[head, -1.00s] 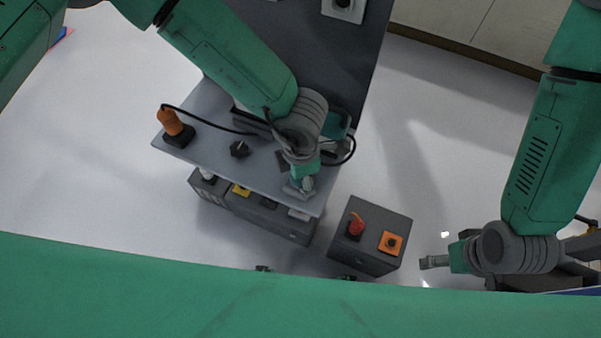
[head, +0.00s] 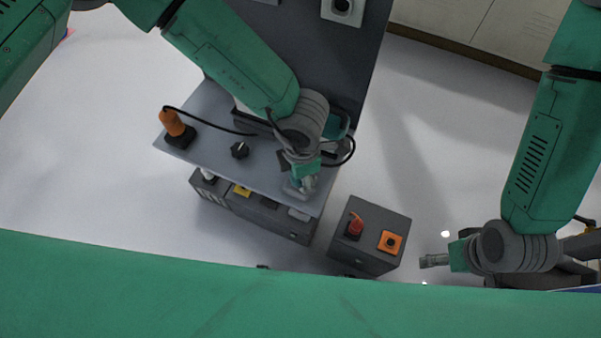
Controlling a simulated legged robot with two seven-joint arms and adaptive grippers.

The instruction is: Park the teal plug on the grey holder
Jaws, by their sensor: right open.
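A teal part (head: 338,125), probably the teal plug, shows in the head view just behind my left wrist, with a black cable looping beside it. My wrist hides much of it. My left gripper (head: 300,187) points down over the right end of the grey bench top; its fingers are too small and covered to tell their state. I cannot tell for sure which part is the grey holder; a grey square socket (head: 342,9) sits on the dark panel at the top. My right gripper (head: 434,261) is open and empty, right of the dark box.
An orange plug (head: 173,122) stands in a black base at the bench's left. A black knob (head: 240,149) is mid-bench (head: 208,108). A dark box (head: 372,217) bears a red switch (head: 355,226) and an orange button (head: 390,242).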

